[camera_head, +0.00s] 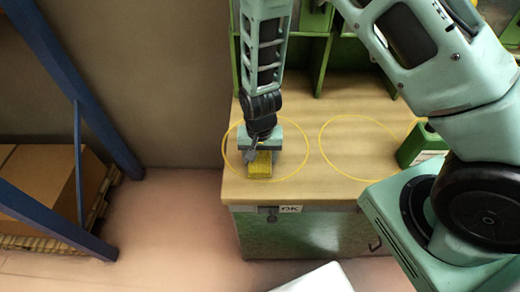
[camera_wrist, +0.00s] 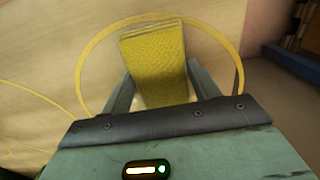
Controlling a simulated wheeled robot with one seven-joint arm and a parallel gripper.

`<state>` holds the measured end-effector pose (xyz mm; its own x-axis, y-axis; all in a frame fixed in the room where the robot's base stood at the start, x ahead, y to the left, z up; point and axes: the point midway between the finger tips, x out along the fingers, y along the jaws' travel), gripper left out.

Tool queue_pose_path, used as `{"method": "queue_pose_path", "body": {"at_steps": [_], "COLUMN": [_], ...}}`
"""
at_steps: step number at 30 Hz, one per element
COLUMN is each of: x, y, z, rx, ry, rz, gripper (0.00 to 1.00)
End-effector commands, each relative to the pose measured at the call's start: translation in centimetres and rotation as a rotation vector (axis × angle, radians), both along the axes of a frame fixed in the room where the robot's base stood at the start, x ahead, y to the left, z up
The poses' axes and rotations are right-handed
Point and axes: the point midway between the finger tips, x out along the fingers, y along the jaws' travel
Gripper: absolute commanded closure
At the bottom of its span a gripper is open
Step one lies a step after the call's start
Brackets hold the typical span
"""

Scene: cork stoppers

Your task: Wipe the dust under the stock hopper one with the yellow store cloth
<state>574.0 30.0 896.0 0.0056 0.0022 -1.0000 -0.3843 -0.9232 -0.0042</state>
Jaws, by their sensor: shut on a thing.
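The yellow cloth (camera_head: 260,165) is a folded, textured block held between the fingers of my gripper (camera_head: 262,152). In the wrist view the cloth (camera_wrist: 155,65) sticks out beyond the fingertips of my gripper (camera_wrist: 155,85), which is shut on it. The cloth is low over the wooden worktop, inside the left yellow ring (camera_head: 300,171). I cannot tell whether it touches the wood. No dust can be made out inside the ring; my gripper and the cloth hide part of it. The hopper cannot be made out clearly behind my arm.
The wooden worktop (camera_head: 320,105) has a second yellow ring (camera_head: 322,150) to the right and part of a third. A green box (camera_head: 420,147) stands at the right. Green shelving (camera_head: 315,50) rises behind. A blue rack (camera_head: 90,120) with cartons stands at the left.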

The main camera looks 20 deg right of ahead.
Motion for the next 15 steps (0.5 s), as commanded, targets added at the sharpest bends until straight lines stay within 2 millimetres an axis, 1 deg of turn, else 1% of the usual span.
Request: {"method": "queue_pose_path", "body": {"at_steps": [1,8,11,15], "x": [-0.4,-0.5,-0.6,-0.5], "y": [0.0,0.0,0.0,0.0], "z": [-0.2,-0.3,0.1,1.4], "rx": [-0.002,-0.003,-0.002,-0.002], "ry": [0.008,0.012,0.013,0.011], "rz": [0.001,0.002,0.003,0.002], "gripper": [0.64,0.64,0.64,0.64]}}
